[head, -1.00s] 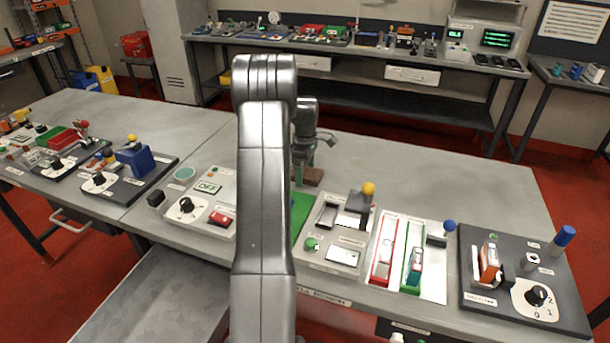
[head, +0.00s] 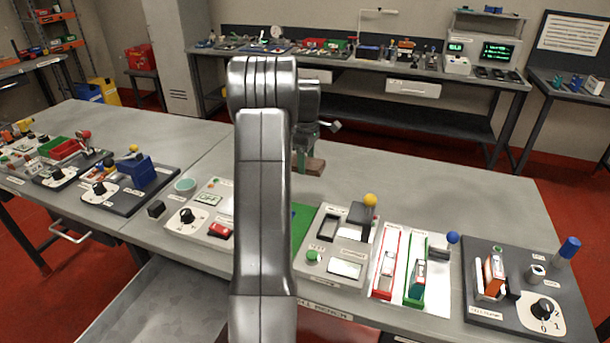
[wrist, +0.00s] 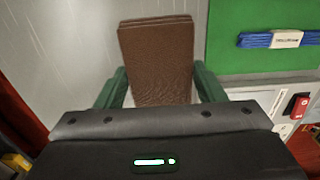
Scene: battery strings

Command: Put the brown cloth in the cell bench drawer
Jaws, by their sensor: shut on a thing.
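The brown cloth (wrist: 156,55) is a folded, textured block between the two green fingers of my gripper (wrist: 158,84) in the wrist view. My gripper is shut on it. In the head view the cloth (head: 314,166) shows just right of my arm, over the bench top, and my arm hides part of it and of the gripper. The cell bench (head: 465,185) carries a label on its front edge, partly behind my arm. A grey metal tray-like surface (head: 140,300), which looks like a pulled-out drawer, lies below the bench front at lower left; its inside is only partly in view.
A green mat (wrist: 230,40) with a blue-banded labelled piece (wrist: 285,40) lies beside the cloth in the wrist view. Switch panels (head: 345,245) line the bench front, with upright knobs and a blue handle (head: 568,248). The bench's back right is clear.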

